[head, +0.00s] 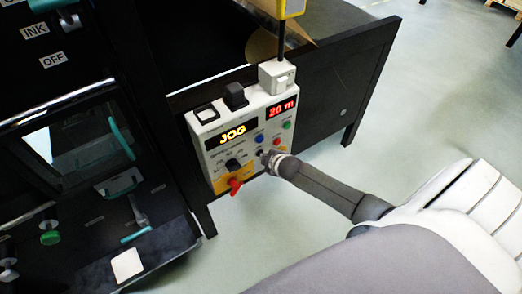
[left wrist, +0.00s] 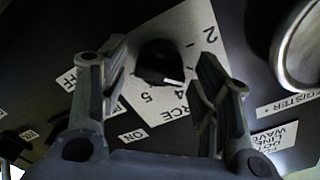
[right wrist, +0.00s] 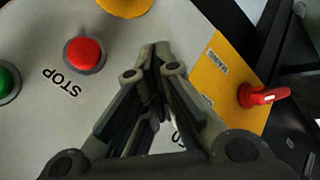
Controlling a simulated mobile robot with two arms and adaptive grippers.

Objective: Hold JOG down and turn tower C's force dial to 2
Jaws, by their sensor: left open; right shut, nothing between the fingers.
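The force dial (left wrist: 155,62) is a black knob with a white mark on a pale plate in the left wrist view. The figures 2, 4 and 5 show around it; I cannot tell which one the mark points at. My left gripper (left wrist: 165,85) is open, with a finger on either side of the knob. The left gripper does not show in the head view. My right gripper (head: 266,157) is shut and empty, its tips at the front of the control box (head: 215,160). In the right wrist view its fingers (right wrist: 155,65) hide whatever is under them. No JOG button is visible.
The box's displays read JOG (head: 233,134) and 20 m (head: 282,107). The red STOP button (right wrist: 85,53) and a red rotary handle (right wrist: 262,96) flank the right fingers. A round metal part (left wrist: 298,55) lies right of the left gripper. Open floor (head: 420,90) lies right of the box.

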